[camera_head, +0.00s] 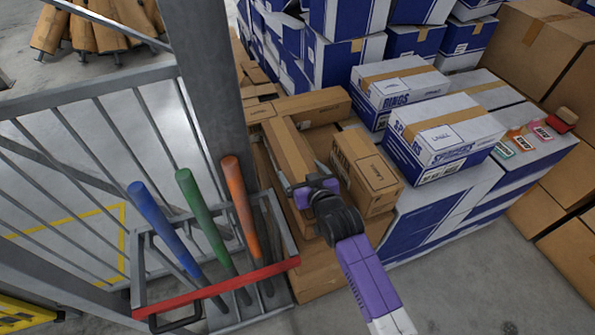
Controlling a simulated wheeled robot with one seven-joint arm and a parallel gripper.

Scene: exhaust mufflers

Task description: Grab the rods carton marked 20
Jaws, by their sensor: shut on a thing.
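A long brown carton (287,146) lies lengthwise away from me on the brown boxes at the middle. My gripper (308,182), purple at its fingers, is at the near end of this carton and is shut on it. My own wrist hides part of that end. I cannot read a 20 on this carton. Another long brown carton (318,103) lies crosswise just behind it. A shorter brown carton with a label (367,171) stands just to the right of my gripper.
Blue and white boxes (445,131) are stacked at the right and back. A metal fence post (212,80) stands at the left. A rack with a red bar (215,288) holds blue, green and orange bats in front of the fence.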

